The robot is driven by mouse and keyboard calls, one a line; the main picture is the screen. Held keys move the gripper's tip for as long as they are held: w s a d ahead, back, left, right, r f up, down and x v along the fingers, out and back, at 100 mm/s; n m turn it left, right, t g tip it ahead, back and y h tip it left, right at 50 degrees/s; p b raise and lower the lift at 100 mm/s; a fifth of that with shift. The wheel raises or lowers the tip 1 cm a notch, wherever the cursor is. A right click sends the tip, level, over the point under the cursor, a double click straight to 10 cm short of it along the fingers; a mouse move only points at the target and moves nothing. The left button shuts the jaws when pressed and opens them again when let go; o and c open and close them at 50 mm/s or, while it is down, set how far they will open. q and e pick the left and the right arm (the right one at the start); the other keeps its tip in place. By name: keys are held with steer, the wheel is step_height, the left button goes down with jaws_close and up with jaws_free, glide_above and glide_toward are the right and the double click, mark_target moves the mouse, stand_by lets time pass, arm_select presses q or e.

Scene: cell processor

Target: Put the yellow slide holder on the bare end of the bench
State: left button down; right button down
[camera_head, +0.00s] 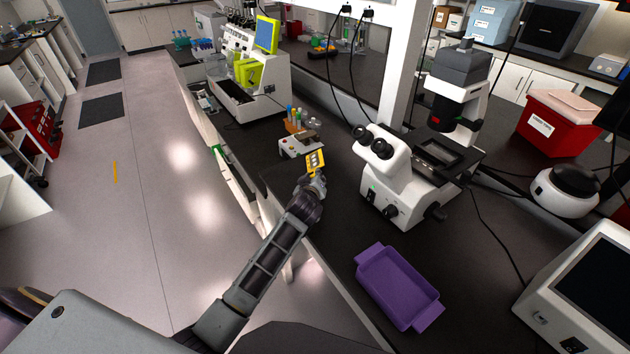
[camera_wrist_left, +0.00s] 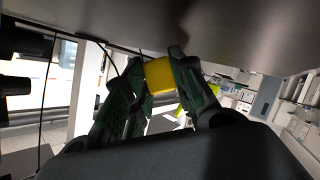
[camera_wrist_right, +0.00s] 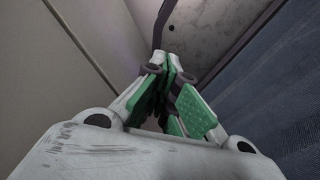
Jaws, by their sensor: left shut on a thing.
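The yellow slide holder (camera_head: 316,161) is between the fingers of my left gripper (camera_head: 315,178), over the black bench (camera_head: 335,225). In the left wrist view the holder (camera_wrist_left: 160,75) shows as a yellow block gripped between the two green-padded fingertips (camera_wrist_left: 162,72). In the head view it looks tilted and seems raised above the bench top; the exact gap cannot be told. My right gripper (camera_wrist_right: 168,75) shows only in the right wrist view, with its green pads together and nothing visible between them, beside grey panels.
A purple tray (camera_head: 375,294) lies on the near bench. A white microscope (camera_head: 393,180) stands right of my left gripper. A small white device (camera_head: 291,147) and a tube rack (camera_head: 297,127) are just behind it. Bare black bench shows between gripper and tray.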

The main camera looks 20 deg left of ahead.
arm_select(q)
steer(key=shift+f, duration=0.15)
stand_by(0.3)
steer(key=c, duration=1.1)
jaws_free()
steer(key=shift+s, duration=0.1)
steer(key=shift+v, duration=5.95)
